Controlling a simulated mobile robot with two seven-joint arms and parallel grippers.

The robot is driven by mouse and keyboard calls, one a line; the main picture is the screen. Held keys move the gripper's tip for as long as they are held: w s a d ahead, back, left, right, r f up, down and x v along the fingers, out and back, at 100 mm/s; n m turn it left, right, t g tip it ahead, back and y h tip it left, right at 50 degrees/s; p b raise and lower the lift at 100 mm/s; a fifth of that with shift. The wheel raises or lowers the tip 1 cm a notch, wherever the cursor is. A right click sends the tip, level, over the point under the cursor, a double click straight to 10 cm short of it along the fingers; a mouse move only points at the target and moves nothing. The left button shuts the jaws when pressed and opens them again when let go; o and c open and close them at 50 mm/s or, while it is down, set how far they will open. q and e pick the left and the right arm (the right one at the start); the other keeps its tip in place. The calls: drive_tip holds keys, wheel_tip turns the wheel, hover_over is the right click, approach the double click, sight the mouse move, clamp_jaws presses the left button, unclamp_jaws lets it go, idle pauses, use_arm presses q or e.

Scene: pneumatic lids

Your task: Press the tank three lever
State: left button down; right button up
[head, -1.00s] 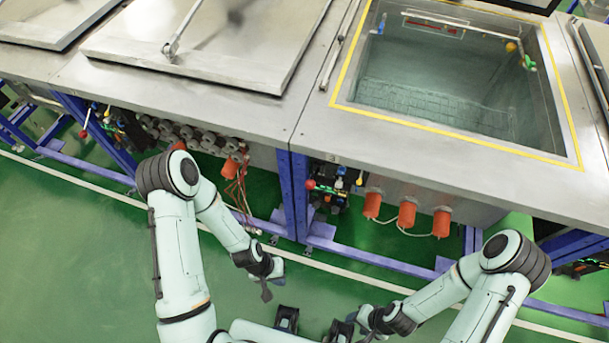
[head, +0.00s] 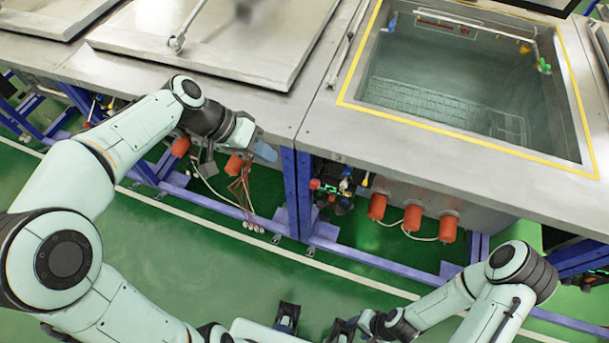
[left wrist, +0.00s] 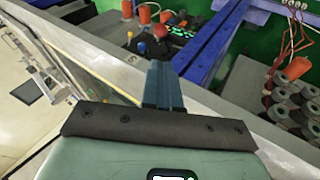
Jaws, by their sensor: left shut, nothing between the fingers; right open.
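Tank three (head: 335,158), marked with a small 3, is the open basin with a yellow rim. Its lever has a red ball knob (head: 314,184) and sits beside the valve block under the tank's front edge. In the left wrist view the red knob (left wrist: 159,31) shows just beyond the fingertips, apart from them. My left gripper (head: 266,152) is shut and empty, at the counter's front edge, left of and above the knob in the head view. Its blue fingers (left wrist: 163,84) are together in the wrist view. My right gripper (head: 362,325) is open, low near my base, far from the lever.
A blue frame post (head: 294,195) stands between my left gripper and the knob. Several orange-capped fittings (head: 412,217) hang right of the valve block. A closed steel lid (head: 215,45) covers the neighbouring tank. Green floor (head: 200,255) in front is clear.

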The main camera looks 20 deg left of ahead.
sight(311, 182)
use_arm(q)
drive_tip(key=x, duration=1.4)
use_arm(e)
drive_tip(key=shift+s+f, duration=0.1)
drive_tip(key=shift+f, duration=0.1)
use_arm(q)
drive_tip(key=shift+f, duration=0.1)
